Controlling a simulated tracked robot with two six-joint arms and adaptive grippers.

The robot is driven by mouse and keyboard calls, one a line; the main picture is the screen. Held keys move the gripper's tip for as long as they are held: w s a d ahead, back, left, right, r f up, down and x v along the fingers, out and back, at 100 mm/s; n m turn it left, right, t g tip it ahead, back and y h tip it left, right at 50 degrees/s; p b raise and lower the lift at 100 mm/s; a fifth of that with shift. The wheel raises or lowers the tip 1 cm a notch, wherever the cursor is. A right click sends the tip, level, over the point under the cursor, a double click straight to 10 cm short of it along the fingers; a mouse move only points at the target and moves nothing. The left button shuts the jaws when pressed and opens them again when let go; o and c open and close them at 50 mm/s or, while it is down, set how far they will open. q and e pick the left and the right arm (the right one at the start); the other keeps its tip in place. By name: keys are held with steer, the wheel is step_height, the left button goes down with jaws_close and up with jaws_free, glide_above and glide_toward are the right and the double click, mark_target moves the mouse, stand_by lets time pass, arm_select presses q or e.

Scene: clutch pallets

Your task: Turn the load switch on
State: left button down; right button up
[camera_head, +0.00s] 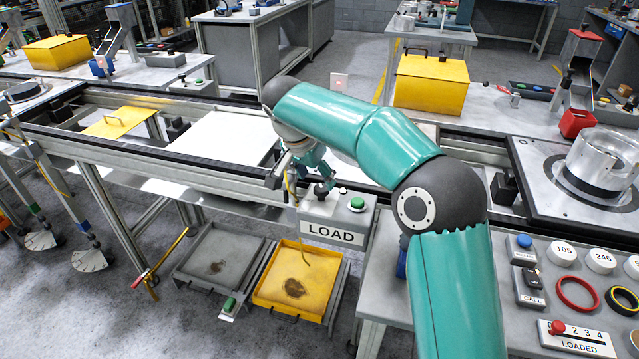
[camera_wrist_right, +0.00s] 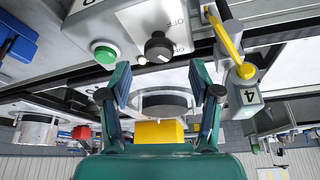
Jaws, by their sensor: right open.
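The load switch is a black knob (camera_head: 321,190) on a grey box labelled LOAD (camera_head: 335,232), beside a green button (camera_head: 357,203). In the right wrist view the black knob (camera_wrist_right: 158,47) sits on a pale panel with ON and OFF lettering, and the green button (camera_wrist_right: 104,52) is to its left. A small white mark shows on the knob's edge; its exact setting is hard to read. My right gripper (camera_head: 302,182) is close to the box, left of the knob. In the wrist view its open fingers (camera_wrist_right: 162,85) are empty and apart from the knob.
A yellow lever (camera_wrist_right: 228,42) with a block marked 4 stands close to the right finger. A conveyor frame (camera_head: 175,165) runs behind the box. Grey (camera_head: 190,262) and yellow trays (camera_head: 262,290) lie below. A LOADED panel (camera_head: 577,340) is at the right.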

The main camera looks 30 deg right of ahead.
steer(key=v, duration=0.7)
steer(key=shift+r, duration=0.3)
steer(key=shift+f, duration=0.1)
